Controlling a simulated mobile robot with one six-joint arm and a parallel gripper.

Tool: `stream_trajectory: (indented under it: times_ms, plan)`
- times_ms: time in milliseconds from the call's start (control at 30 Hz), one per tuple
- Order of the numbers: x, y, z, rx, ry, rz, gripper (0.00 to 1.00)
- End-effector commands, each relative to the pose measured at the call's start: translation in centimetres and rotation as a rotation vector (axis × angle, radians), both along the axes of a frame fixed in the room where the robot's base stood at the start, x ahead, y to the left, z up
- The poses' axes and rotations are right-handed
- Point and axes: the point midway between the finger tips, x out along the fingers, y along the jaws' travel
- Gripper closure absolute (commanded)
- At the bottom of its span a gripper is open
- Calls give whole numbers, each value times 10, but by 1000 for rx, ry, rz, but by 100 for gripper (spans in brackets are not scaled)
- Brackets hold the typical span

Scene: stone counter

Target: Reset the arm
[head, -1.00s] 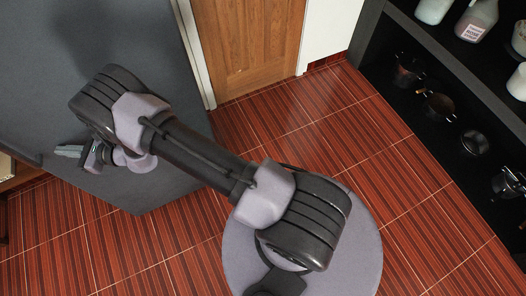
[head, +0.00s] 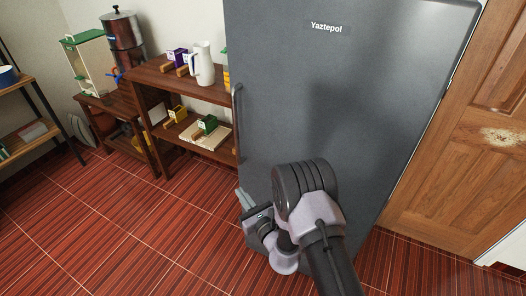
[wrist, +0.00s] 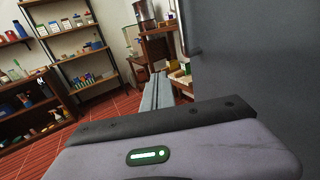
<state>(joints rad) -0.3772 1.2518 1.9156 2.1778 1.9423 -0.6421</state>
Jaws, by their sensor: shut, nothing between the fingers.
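My gripper (head: 243,200) is in front of the lower left part of a grey fridge (head: 340,110) in the head view. Its fingers point up and to the left, toward the shelving. In the wrist view the two fingers of my gripper (wrist: 156,92) lie side by side, shut with nothing between them. The fridge (wrist: 250,60) fills the right side of the wrist view. A gap between gripper and fridge is hard to judge.
A wooden shelf (head: 185,88) with a white pitcher (head: 202,64) stands left of the fridge. The fridge handle (head: 237,120) sticks out on its left edge. A wooden door (head: 460,140) is at right. Red tiled floor (head: 110,215) is free at lower left.

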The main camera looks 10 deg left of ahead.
Motion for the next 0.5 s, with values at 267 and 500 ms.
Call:
stream_trajectory:
  times_ms: [267,500]
  plan:
    - [-41,43,157,-46,-161,406,100]
    - [-215,-18,274,-649,-480,986,100]
